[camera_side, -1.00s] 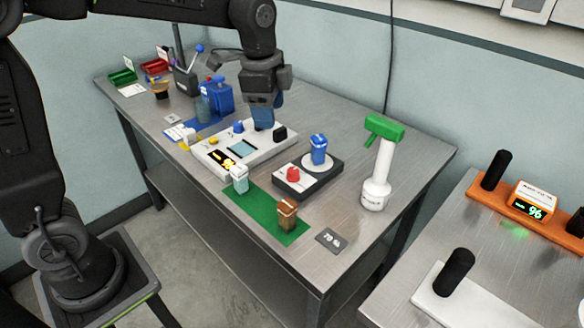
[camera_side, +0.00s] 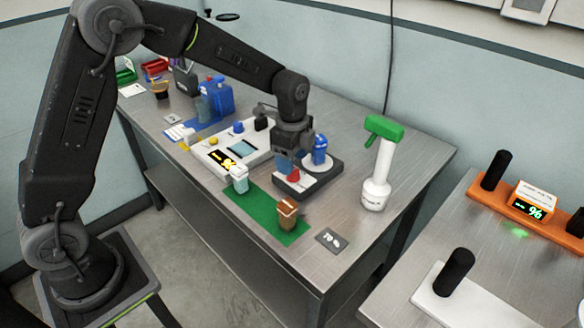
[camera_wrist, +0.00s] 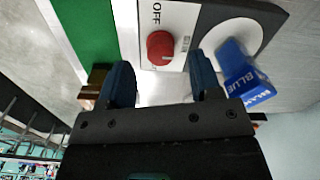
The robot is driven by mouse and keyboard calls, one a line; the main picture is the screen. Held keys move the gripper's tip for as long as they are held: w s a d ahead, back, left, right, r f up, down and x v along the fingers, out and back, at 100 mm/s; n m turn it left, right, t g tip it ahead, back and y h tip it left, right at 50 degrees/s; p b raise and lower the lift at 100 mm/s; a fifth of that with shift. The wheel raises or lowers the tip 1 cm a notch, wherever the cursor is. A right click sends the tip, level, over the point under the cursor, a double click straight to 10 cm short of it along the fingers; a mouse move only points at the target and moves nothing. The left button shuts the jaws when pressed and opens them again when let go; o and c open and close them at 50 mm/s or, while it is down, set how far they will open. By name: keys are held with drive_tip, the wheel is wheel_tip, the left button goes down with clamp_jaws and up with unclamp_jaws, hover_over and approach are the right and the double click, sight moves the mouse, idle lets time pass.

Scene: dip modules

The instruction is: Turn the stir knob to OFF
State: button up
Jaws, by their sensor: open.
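The red stir knob (camera_wrist: 160,47) sits on the pale panel of the stirrer (camera_wrist: 180,18), beside the printed word OFF. It also shows in the side view (camera_side: 293,175). My gripper (camera_wrist: 163,82) is open, with its two blue fingers pointing toward the panel. In the wrist view the knob lies between and beyond the fingertips, apart from both. In the side view my gripper (camera_side: 284,163) is over the stirrer, just left of the knob. A blue-labelled container (camera_wrist: 240,75) stands on the stirrer's round white plate (camera_wrist: 222,38), close to the right finger.
A green mat (camera_side: 255,207) with a small pale container (camera_side: 240,183) and a brown container (camera_side: 287,213) lies in front. A white device with a display (camera_side: 222,160) is to the left.

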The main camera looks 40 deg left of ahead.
sight(294, 177)
drive_tip(key=shift+f, duration=1.6)
drive_tip(key=c, duration=0.9)
drive_tip(key=shift+c, duration=0.2)
